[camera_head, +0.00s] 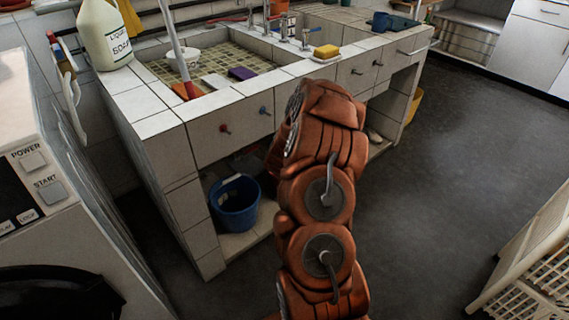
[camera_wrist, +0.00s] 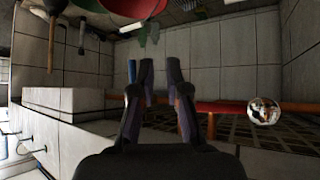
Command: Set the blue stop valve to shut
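In the head view, a small blue knob (camera_head: 264,110) sits on the tiled front of the sink unit, to the right of a red knob (camera_head: 224,128). It looks like the blue stop valve, but its setting is too small to read. My arm stands just right of it and hides my gripper in that view. In the wrist view my gripper (camera_wrist: 160,65) is open, with nothing between its fingers. A narrow blue piece (camera_wrist: 131,70) shows beside the left finger. I cannot tell whether it is the valve or whether it touches the finger.
A blue bucket (camera_head: 235,203) stands in the open space under the sink. The counter holds a soap jug (camera_head: 105,38) and a yellow sponge (camera_head: 327,51). In the wrist view, a red pipe (camera_wrist: 230,106) and a shiny ball (camera_wrist: 264,110) lie right of the fingers. Dark floor (camera_head: 440,170) is clear at right.

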